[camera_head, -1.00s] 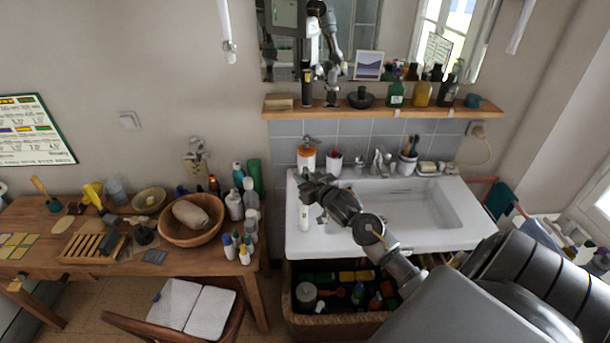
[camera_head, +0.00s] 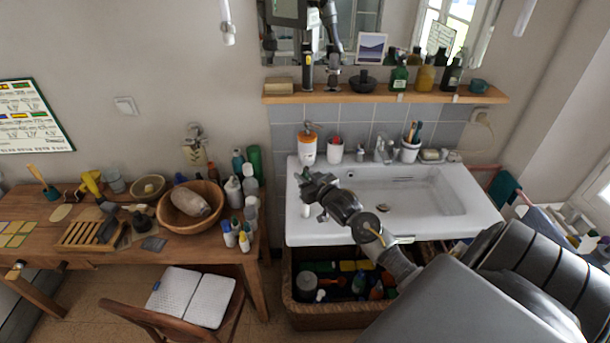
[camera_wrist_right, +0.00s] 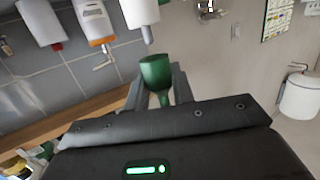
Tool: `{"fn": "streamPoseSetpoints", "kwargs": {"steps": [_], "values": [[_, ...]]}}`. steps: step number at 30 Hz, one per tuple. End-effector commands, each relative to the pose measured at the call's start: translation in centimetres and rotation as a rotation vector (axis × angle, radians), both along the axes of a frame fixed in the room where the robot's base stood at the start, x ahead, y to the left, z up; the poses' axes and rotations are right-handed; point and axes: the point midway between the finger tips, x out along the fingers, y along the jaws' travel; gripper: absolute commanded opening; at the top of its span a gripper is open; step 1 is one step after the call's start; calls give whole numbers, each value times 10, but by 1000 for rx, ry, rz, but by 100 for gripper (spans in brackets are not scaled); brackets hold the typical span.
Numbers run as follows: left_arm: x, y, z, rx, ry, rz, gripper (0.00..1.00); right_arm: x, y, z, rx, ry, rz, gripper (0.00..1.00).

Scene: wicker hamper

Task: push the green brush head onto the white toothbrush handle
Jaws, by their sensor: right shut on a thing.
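My right gripper (camera_wrist_right: 158,92) is shut on the green brush head (camera_wrist_right: 155,72), its wide end turned toward the handle. The white toothbrush handle (camera_wrist_right: 140,12) shows at the top of the right wrist view, its end just beyond the brush head. They look close and roughly in line; I cannot tell whether they touch. In the head view, my right gripper (camera_head: 312,185) is above the left part of the sink, over the upright white handle (camera_head: 306,211). The brush head is hard to make out there. My left gripper is not in view.
A soap dispenser (camera_head: 307,147) and a white cup (camera_head: 335,153) stand at the back of the white sink (camera_head: 470,228). A wooden shelf (camera_head: 430,97) with bottles is above. A wicker hamper (camera_head: 330,322) is below. The sink basin is clear.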

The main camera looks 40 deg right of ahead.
Motion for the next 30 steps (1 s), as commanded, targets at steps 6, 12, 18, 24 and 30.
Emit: {"fn": "streamPoseSetpoints", "kwargs": {"steps": [6,12,18,24,30], "values": [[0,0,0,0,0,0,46,0,0,0,0,0,0,3],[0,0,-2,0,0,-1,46,0,0,-5,0,0,0,3],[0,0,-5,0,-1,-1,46,0,0,-11,0,1,0,3],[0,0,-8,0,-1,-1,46,0,0,-17,-1,0,0,3],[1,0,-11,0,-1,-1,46,0,0,-23,-1,0,0,3]]}}
